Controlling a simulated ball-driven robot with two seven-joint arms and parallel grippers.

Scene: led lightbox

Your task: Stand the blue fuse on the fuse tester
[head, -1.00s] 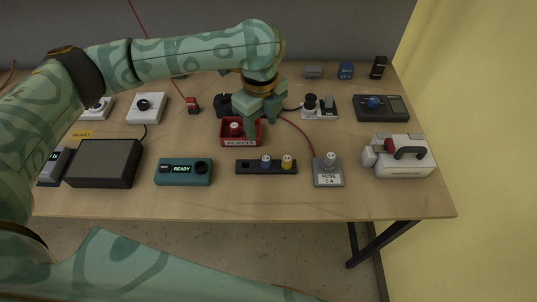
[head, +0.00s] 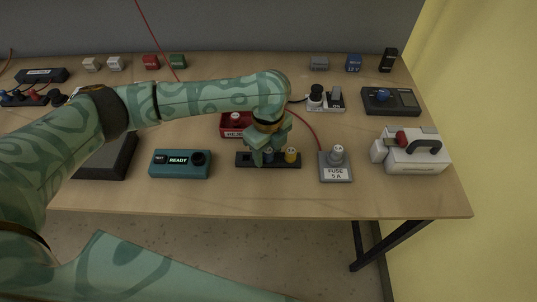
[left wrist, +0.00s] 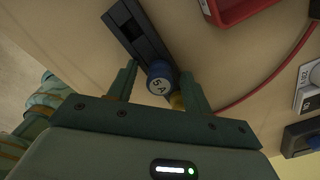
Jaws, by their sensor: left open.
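The blue fuse (left wrist: 160,82), marked 5 A on its cap, stands in a dark rack (left wrist: 128,30); the rack also shows in the head view (head: 247,160). A yellow fuse (head: 291,156) stands beside it. My left gripper (head: 267,156) is open over the rack. In the left wrist view its fingers (left wrist: 158,75) are on either side of the blue fuse, with gaps visible. A grey block (head: 336,173) labelled FUSE 5 A holds a pale fuse. A teal unit (head: 181,171) reads READY. I cannot tell which is the tester. My right gripper is out of view.
A red tray (head: 229,131) holding a pale-topped fuse is just behind the rack. A white device with a dark handle (head: 415,158) stands at the right. A red cable crosses the table behind the grey block. The front table strip is clear.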

